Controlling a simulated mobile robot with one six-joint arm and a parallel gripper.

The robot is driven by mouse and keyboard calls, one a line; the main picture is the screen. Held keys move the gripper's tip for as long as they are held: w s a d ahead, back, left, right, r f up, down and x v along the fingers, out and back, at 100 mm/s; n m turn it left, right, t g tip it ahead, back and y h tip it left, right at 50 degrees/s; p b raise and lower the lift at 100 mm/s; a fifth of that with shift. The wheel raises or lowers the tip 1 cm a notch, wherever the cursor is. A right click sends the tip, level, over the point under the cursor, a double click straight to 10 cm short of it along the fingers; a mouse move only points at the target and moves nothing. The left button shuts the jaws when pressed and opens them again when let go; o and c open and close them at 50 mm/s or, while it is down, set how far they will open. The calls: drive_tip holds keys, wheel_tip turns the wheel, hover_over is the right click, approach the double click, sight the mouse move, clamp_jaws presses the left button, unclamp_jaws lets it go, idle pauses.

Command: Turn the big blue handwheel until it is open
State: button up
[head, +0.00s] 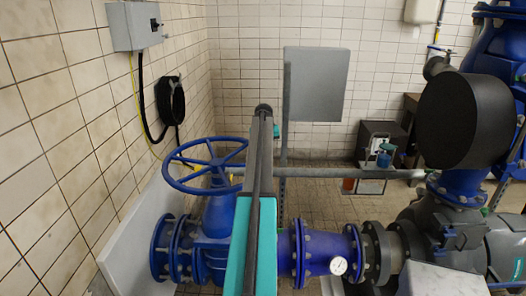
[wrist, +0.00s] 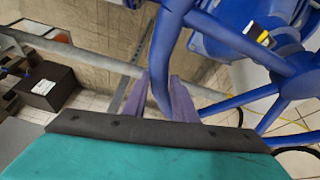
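The big blue handwheel (head: 206,165) sits on top of a blue valve (head: 217,215), left of centre in the head view. Its rim and spokes fill the upper right of the wrist view (wrist: 230,38). My gripper (wrist: 160,84) has its two purple fingers on either side of the rim, one left and one right. The fingers stand close together and look shut on the rim, with little or no gap showing. In the head view, my arm hides the fingers and the rim's right edge.
A horizontal grey pipe (head: 335,173) runs behind the valve. Blue flanged piping with a gauge (head: 338,265) lies to the right.

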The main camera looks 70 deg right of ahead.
drive_tip(key=o, duration=0.4)
drive_tip(key=shift+d, duration=0.1)
drive_tip(key=shift+c, duration=0.2)
drive_tip(key=b+v, duration=0.4)
drive_tip(key=v, duration=1)
drive_tip(key=shift+f, duration=0.1)
drive_tip(key=shift+c, duration=0.3)
